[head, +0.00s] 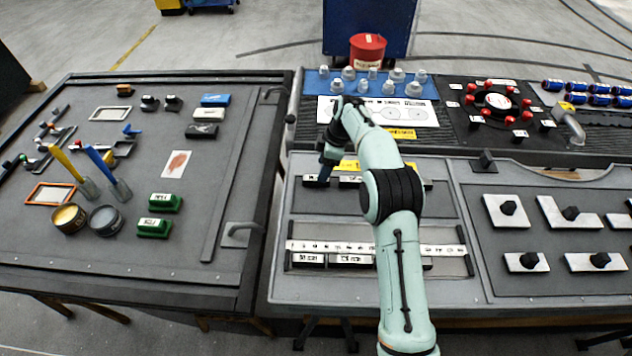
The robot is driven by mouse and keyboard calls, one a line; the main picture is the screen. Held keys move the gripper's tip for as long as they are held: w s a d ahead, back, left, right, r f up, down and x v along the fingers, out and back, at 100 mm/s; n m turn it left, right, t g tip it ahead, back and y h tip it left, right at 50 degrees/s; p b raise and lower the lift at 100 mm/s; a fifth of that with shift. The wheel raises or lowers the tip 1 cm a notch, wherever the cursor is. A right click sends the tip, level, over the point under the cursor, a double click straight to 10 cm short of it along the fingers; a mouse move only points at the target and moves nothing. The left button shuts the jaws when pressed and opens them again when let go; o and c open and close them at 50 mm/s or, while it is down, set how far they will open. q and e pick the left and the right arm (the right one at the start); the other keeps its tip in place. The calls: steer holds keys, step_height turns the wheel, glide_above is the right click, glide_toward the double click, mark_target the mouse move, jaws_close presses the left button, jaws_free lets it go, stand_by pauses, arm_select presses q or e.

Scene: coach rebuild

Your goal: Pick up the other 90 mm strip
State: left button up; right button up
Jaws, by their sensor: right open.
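Black strips with white labels lie in two shallow trays on the right-hand bench; the label print is too small to read surely. In the upper tray, one strip (311,182) is at the left end and another (350,182) is beside it, partly behind my arm. In the lower tray, a strip (307,259) and a second strip (351,260) lie below a white ruler (330,247). My right gripper (323,176) points down at the upper tray's left strip, open; contact cannot be told. My left gripper is out of view.
My right arm crosses the bench and hides part of both trays. Bolts stand on a blue mat (431,89) behind. A red container (368,49) is farther back. White plates with black knobs (507,209) lie right. The left bench (130,255) holds tools and green blocks.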

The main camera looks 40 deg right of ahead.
mark_target(316, 181)
steer(key=x, duration=0.5)
steer(key=shift+w+a, duration=0.2)
steer(key=shift+a, duration=0.1)
steer(key=c, duration=1.1)
